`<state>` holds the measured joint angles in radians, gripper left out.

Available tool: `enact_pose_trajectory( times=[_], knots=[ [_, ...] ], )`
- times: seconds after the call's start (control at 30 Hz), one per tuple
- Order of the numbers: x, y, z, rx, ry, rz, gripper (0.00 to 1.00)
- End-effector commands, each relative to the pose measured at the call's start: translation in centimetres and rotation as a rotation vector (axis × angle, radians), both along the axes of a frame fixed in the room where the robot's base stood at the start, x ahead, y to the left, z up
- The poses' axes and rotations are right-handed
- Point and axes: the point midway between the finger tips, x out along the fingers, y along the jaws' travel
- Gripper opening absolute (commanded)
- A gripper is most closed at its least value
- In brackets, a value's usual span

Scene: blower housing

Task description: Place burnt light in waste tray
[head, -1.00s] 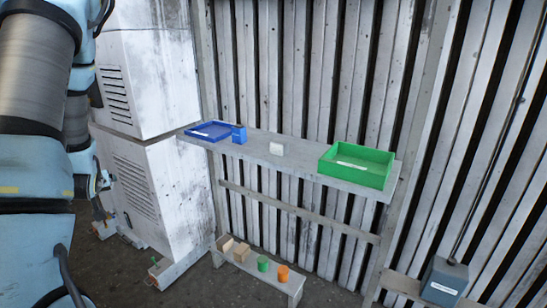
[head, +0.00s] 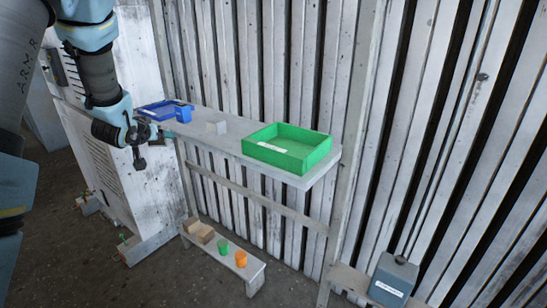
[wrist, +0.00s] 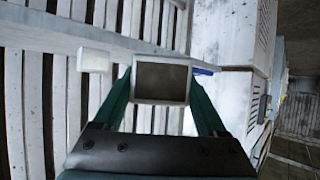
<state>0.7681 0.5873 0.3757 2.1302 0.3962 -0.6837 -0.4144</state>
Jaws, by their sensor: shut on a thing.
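My gripper (wrist: 160,92) is shut on a light (wrist: 161,80), a small boxy piece with a pale frame and a dark, dull face, held between the green fingers in the wrist view. In the head view my gripper (head: 168,134) is at the left, in front of the shelf's left part; the held light cannot be made out there. A green tray (head: 318,157) with a white label stands on the right end of the shelf. A blue tray (head: 150,106) lies at the left end, partly hidden by my arm. The labels are too small to read, so I cannot tell which tray is for waste.
Below, a low bench (head: 232,262) holds small blocks and cups. A grey box (head: 393,277) stands lower right. A tall white cabinet (head: 120,190) is behind my arm.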

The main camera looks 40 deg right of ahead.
Motion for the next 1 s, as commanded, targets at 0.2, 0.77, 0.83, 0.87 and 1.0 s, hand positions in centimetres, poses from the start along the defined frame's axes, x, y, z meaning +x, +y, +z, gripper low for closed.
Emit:
enact_pose_trajectory(
  times=[0.2, 0.77, 0.83, 0.87, 1.0],
  knots=[
    [-5.9, -12.7, 1.6, -0.003, -0.006, -0.264, 0.15],
    [-22.3, -30.6, 6.7, -0.001, -0.001, -0.680, 0.15],
    [-22.8, -30.9, 6.3, 0.001, 0.002, -0.691, 0.15],
    [-22.9, -31.0, 5.9, 0.001, 0.002, -0.694, 0.15],
    [-23.1, -31.1, 3.3, 0.003, 0.005, -0.695, 0.15]
  ],
)
